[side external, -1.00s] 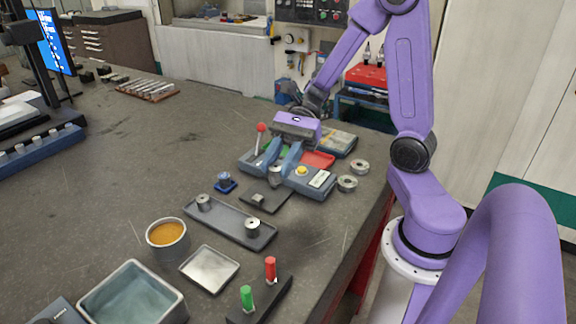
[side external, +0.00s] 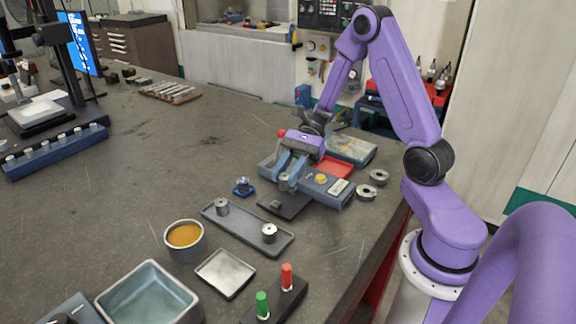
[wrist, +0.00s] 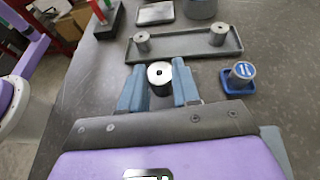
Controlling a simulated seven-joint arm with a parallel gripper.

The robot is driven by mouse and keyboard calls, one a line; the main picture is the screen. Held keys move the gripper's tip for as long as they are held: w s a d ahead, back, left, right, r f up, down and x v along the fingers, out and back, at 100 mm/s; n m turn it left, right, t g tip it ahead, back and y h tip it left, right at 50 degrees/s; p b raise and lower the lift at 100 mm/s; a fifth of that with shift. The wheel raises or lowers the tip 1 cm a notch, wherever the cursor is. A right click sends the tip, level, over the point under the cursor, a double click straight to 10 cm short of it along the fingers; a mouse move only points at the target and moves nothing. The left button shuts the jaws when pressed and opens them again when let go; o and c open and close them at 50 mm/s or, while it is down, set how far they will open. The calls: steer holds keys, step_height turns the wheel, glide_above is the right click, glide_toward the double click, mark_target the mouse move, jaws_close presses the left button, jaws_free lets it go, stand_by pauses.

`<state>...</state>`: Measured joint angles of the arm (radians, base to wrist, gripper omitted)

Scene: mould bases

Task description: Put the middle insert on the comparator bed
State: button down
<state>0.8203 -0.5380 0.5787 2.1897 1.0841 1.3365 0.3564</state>
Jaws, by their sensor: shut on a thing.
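My gripper (side external: 289,175) is shut on the middle insert (side external: 284,181), a short grey metal cylinder with a dark hole in its top. In the wrist view, the insert (wrist: 160,77) sits between the two blue-grey fingers. The comparator (side external: 328,187) is a blue-grey unit with a yellow button and a small display. Its dark bed plate (side external: 291,211) lies just below and beside the held insert, and looks partly covered by my fingers. I cannot tell whether the insert touches the bed. A grey tray (side external: 246,226) holds two similar inserts, one at each end.
A blue holder (side external: 243,191) carrying a small cylinder stands left of the bed. Two metal rings (side external: 372,185) lie right of the comparator. A red tray (side external: 335,166) lies behind it. A cup, shallow dish, bin and red and green pegs are nearer. The bench's left middle is clear.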

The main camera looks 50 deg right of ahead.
steer(key=shift+f, duration=1.8)
steer(key=shift+s+a, duration=0.1)
steer(key=c, duration=0.7)
jaws_free()
steer(key=shift+c, duration=0.2)
steer(key=v, duration=1.8)
steer(key=shift+a+r, duration=0.2)
steer(key=shift+r, duration=0.05)
